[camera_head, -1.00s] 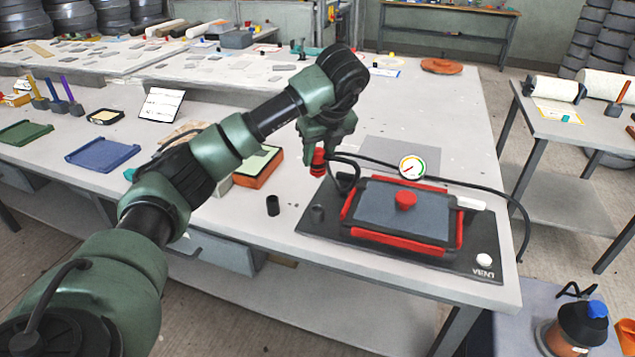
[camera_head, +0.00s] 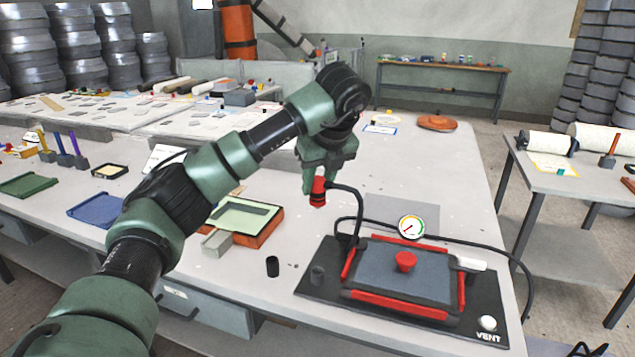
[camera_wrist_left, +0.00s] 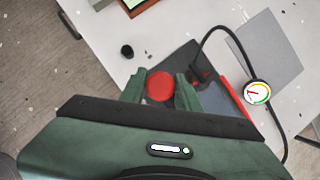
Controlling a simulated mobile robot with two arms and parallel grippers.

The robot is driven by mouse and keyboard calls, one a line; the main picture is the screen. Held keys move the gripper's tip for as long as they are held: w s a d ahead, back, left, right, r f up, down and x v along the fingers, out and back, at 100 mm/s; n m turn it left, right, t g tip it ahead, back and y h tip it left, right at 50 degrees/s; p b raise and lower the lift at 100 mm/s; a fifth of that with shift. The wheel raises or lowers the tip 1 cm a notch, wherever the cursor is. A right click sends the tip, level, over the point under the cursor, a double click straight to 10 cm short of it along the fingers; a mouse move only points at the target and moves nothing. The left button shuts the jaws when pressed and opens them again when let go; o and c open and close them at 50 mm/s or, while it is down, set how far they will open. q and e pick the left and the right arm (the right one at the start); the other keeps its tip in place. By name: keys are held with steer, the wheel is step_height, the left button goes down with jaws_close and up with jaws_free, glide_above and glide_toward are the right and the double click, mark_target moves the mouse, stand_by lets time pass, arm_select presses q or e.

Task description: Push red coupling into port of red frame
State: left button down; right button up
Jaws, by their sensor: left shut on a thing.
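My left gripper (camera_head: 322,180) is shut on the red coupling (camera_head: 318,194) and holds it upright in the air, above and behind the left end of the black base plate. In the left wrist view the coupling (camera_wrist_left: 160,86) shows as a red disc between the two fingers. A black hose runs from the coupling area down to the plate. The red frame (camera_head: 395,305) lies on the plate around a grey panel, with a red knob (camera_head: 405,261) on it. The coupling is apart from the frame. I cannot make out the port clearly. My right gripper is not in view.
A pressure gauge (camera_head: 411,227) and a looping hose are behind the frame. An orange tray (camera_head: 258,236) lies to the left.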

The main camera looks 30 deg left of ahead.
arm_select(q)
steer(key=shift+w+d+f+p, duration=0.1)
steer(key=shift+f+p, duration=0.25)
steer(key=shift+f, duration=0.05)
step_height(320, 180, down, 12)
steer(key=p, duration=0.6)
steer(key=shift+f, duration=0.2)
steer(key=shift+f+b, duration=1.5)
steer(key=shift+f, duration=1.3)
steer(key=shift+b, duration=0.35)
steer(key=shift+f+b, duration=0.45)
steer(key=shift+f, duration=0.15)
